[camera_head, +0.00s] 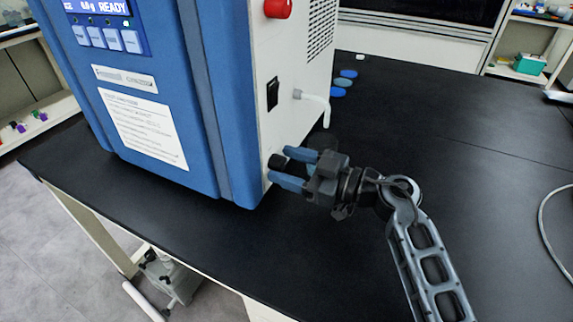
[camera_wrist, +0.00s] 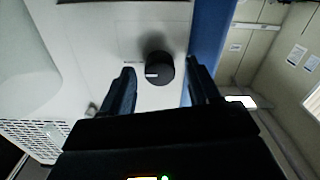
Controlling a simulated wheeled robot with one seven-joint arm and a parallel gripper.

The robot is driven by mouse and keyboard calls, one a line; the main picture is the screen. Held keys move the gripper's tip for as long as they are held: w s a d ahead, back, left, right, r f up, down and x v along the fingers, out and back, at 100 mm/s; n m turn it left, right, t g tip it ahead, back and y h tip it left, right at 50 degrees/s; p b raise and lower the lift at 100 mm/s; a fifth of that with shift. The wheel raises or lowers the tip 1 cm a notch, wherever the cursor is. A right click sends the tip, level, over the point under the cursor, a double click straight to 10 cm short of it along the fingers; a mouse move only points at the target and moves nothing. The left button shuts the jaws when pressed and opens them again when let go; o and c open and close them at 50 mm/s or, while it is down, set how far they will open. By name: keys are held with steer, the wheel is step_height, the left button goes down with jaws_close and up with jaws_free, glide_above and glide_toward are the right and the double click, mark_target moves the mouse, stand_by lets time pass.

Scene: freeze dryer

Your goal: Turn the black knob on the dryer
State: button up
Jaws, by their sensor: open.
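The black knob (camera_wrist: 160,68) sits on the white side panel of the dryer. A light mark shows on its face in the wrist view. In the head view the knob (camera_head: 277,161) shows low on the panel, partly behind a finger. The blue-and-white dryer (camera_head: 205,110) stands upright on the black bench. My gripper (camera_head: 289,169) is open at the panel, with its two fingers on either side of the knob. In the wrist view the fingertips (camera_wrist: 163,82) flank the knob with gaps on both sides. I cannot tell whether either finger touches the knob.
A red button (camera_head: 278,8), a black switch (camera_head: 272,94) and a white hose fitting (camera_head: 315,102) are on the same panel. The bench right of the dryer is mostly clear.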

steer(key=shift+w+a, duration=0.1)
steer(key=shift+a, duration=0.25)
steer(key=shift+c, duration=0.2)
steer(key=c, duration=1)
